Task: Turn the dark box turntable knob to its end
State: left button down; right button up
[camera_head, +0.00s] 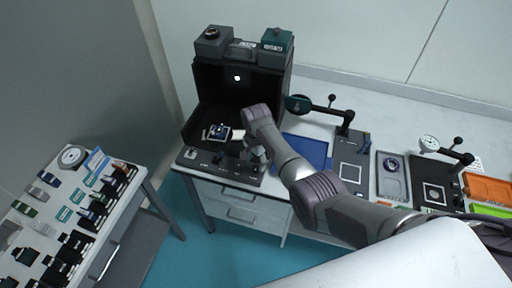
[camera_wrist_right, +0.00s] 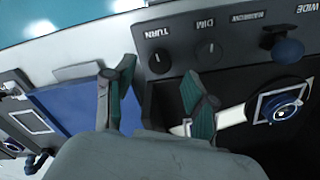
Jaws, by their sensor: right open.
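The dark box (camera_head: 206,85) stands open at the front on the bench, with a control panel (camera_head: 207,166) along its front edge. In the right wrist view the panel shows upside down, with a black knob labelled TURN (camera_wrist_right: 159,61) that has a white pointer line. My right gripper (camera_head: 256,158) is over the panel's right end and hides that part in the head view. In the wrist view its two green-padded fingers (camera_wrist_right: 159,76) are apart and empty, and the TURN knob shows between and beyond their tips. I cannot tell the remaining distance. My left gripper is not in view.
A side table (camera_head: 127,205) at left holds several small parts.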

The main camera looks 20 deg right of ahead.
aim_at(256, 167)
notch_tip(256, 167, up, 8)
jog(key=shift+r, duration=0.15)
dwell(0.6)
